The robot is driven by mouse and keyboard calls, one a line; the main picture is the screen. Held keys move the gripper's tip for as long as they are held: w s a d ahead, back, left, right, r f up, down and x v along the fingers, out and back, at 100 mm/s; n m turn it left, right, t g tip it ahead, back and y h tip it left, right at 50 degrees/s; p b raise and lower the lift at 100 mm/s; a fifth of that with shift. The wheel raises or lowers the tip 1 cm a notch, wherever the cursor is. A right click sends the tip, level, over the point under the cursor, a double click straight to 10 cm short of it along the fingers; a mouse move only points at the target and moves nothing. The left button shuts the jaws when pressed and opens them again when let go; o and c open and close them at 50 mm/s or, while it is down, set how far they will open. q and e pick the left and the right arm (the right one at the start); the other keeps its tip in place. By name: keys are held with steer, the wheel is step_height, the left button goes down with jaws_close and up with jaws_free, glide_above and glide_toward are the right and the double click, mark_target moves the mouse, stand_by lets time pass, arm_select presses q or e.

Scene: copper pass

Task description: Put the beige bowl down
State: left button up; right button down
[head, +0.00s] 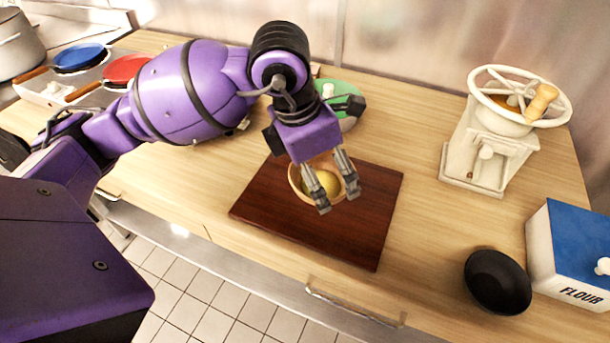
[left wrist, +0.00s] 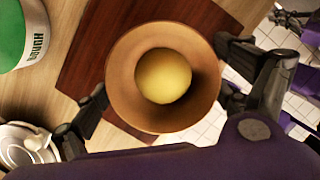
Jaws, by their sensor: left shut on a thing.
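My left gripper (head: 337,202) is shut on the beige bowl (head: 296,180), its fingers on opposite sides of the rim. The bowl is round and tan, and looks roughly upright. A yellow round thing (left wrist: 163,76) lies inside it. The bowl is over the dark wooden board (head: 370,225); I cannot tell whether it touches the board. In the left wrist view the bowl (left wrist: 122,65) fills the middle, between the fingers. My gripper hides part of the bowl in the head view. My right gripper is not in view.
A green-lidded jar (head: 342,92) stands behind the board. A white grinder (head: 485,150) with a wheel stands at back right. A black bowl (head: 497,282) and a blue-lidded flour box (head: 562,255) are at front right. Blue (head: 80,57) and red pans (head: 125,70) are far left.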

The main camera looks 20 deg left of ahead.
mark_target(319, 173)
arm_select(q)
steer(key=w+f, duration=0.1)
steer(key=w+a+f, duration=0.1)
steer(key=f, duration=0.1)
steer(key=w+f, duration=0.1)
steer(key=shift+a+f, duration=0.2)
steer(key=shift+f, duration=0.05)
steer(key=f, duration=0.3)
steer(key=shift+w+a+f, duration=0.1)
steer(key=shift+w+f, duration=0.1)
steer(key=shift+f, duration=0.1)
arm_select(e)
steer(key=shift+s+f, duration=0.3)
arm_select(q)
steer(key=shift+f, duration=0.1)
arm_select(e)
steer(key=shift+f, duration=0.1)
arm_select(q)
steer(key=o, duration=0.8)
steer(key=shift+f, duration=0.1)
steer(key=shift+o, duration=0.7)
